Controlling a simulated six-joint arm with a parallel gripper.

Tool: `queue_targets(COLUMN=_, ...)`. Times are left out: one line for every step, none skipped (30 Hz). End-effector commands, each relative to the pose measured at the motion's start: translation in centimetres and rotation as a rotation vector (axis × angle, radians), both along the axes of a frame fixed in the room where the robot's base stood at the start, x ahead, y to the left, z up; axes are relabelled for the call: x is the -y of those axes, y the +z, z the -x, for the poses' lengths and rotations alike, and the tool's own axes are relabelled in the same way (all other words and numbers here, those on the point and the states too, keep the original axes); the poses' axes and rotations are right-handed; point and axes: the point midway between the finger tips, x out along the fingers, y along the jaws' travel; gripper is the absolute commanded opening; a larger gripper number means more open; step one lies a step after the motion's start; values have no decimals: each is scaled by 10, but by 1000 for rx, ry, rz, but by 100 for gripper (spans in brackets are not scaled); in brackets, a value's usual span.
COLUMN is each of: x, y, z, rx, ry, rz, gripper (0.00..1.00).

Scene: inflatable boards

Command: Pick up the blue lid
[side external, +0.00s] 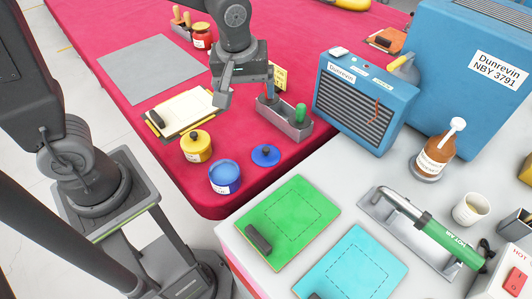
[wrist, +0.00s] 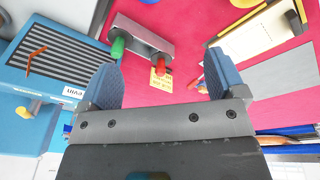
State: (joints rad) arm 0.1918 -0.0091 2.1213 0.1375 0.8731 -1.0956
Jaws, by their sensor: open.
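The blue lid (side external: 266,155) lies flat on the red cloth in the side view, dark knob up, just right of the open blue jar (side external: 224,177). My gripper (side external: 222,97) hangs above the cloth, behind the lid and to its left, clear of it. In the wrist view its two blue-grey fingers (wrist: 165,80) are wide apart with nothing held between them. A sliver of blue shows at the top edge of the wrist view; I cannot tell whether it is the lid or the jar.
A metal tray (side external: 294,128) with green- and red-handled tools stands behind the lid. A yellow jar (side external: 196,147) with its lid on is to the left, near a clipboard (side external: 182,112). A blue heater (side external: 362,105) stands right. Green (side external: 288,220) and cyan (side external: 352,266) boards lie in front.

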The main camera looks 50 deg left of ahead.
Motion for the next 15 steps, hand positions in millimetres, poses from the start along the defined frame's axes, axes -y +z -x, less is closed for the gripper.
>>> queue_targets(x=7, y=-16, z=-10, rx=-29, ry=62, rz=-4, gripper=89)
queue_targets(x=11, y=-23, z=-15, rx=-39, ry=105, rz=-4, gripper=89)
queue_targets(x=16, y=-33, z=-20, rx=-50, ry=156, rz=-7, gripper=89)
queue_targets(x=18, y=-40, z=-24, rx=-57, ry=191, rz=-9, gripper=89)
queue_targets(x=21, y=-46, z=-27, rx=-64, ry=223, rz=-12, gripper=89)
queue_targets(x=24, y=-53, z=-31, rx=-70, ry=261, rz=-15, gripper=89)
queue_targets(x=26, y=-58, z=-33, rx=-74, ry=284, rz=-17, gripper=89)
queue_targets(x=28, y=-62, z=-35, rx=-76, ry=305, rz=-19, gripper=89)
queue_targets(x=30, y=-66, z=-36, rx=-79, ry=326, rz=-21, gripper=89)
queue_targets(x=30, y=-68, z=-37, rx=-81, ry=339, rz=-22, gripper=89)
queue_targets(x=31, y=-71, z=-38, rx=-82, ry=347, rz=-23, gripper=89)
queue_targets(x=31, y=-75, z=-38, rx=-83, ry=356, rz=-25, gripper=89)
queue_targets(x=31, y=-78, z=-39, rx=-84, ry=360, rz=-25, gripper=89)
queue_targets(x=30, y=-81, z=-39, rx=-84, ry=362, rz=-25, gripper=89)
queue_targets(x=29, y=-88, z=-39, rx=-85, ry=362, rz=-26, gripper=89)
